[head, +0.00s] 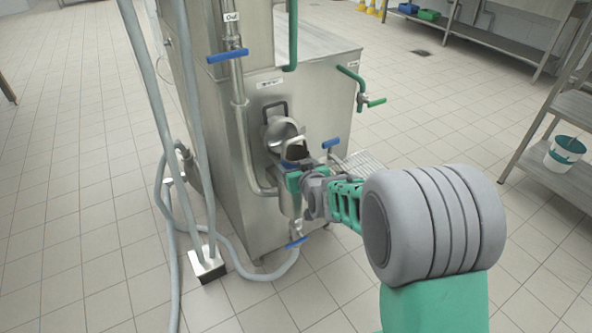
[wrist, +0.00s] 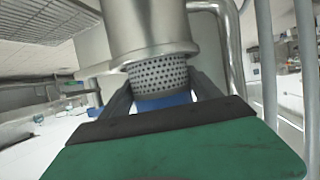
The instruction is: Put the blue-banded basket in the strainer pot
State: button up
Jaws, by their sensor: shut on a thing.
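The blue-banded basket (wrist: 160,75) is a perforated steel cylinder with a blue band (wrist: 165,101). My gripper (wrist: 161,92) is shut on it, with one dark finger on each side of the band. The strainer pot (wrist: 150,30) is the smooth steel cylinder at the top of the wrist view. The perforated end meets the pot's rim and is cut off by it, so it seems partly inside; I cannot tell how deep. In the head view my gripper (head: 293,174) is at the machine's front, over the pot (head: 289,203), and hides much of it.
The steel machine (head: 235,140) stands behind, with a round open lid (head: 281,131) above the gripper. Pipes and blue-handled valves (head: 296,242) are close by. A grey hose (head: 255,277) lies on the floor. A shelf with a bucket (head: 564,153) is at right.

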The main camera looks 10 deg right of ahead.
jog(key=shift+r, duration=0.15)
jog(key=shift+f+b, duration=0.4)
jog(key=shift+f, duration=0.1)
jog(key=shift+f, duration=0.15)
jog(key=o, duration=1.6)
jog(key=shift+r+p, duration=0.4)
jog(key=shift+r, duration=0.05)
jog(key=s+r+g+p, duration=0.1)
jog(key=s+g, duration=0.4)
jog(key=s, duration=0.9)
jog(key=s+r+g+h+p, duration=0.1)
jog(key=s+g, duration=0.5)
jog(key=s, duration=0.9)
jog(key=shift+s+r+m+p, duration=0.15)
jog(key=shift+r+m+p, duration=0.25)
jog(key=shift+r, duration=0.35)
